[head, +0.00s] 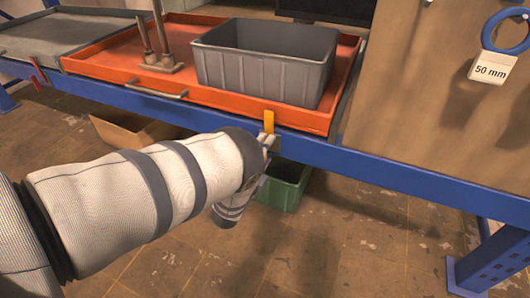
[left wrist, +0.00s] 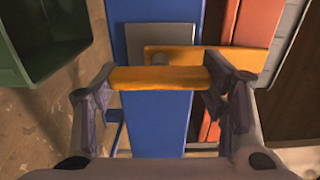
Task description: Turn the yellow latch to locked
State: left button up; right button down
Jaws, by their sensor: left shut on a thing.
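The yellow latch (head: 269,121) is on the front of the blue beam. Its visible part stands upright against the orange tray's front edge. In the left wrist view, the latch's bar (left wrist: 158,78) lies between my left gripper's fingers (left wrist: 160,88), with a yellow plate and a grey pivot behind it. My left gripper (head: 267,141) is at the lower end of the latch in the head view, partly hidden by my own arm. It is shut on the latch. My right gripper is in neither view.
The orange tray (head: 110,72) holds a grey bin (head: 262,75) and a metal post stand (head: 158,62). A red latch (head: 38,73) is at the left grey tray (head: 60,38). A green bin (head: 283,187) is below the blue beam (head: 390,175). A brown panel stands at right.

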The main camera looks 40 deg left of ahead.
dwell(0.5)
pick_arm(q)
jog(key=o, duration=1.7)
jog(key=v, duration=1.2)
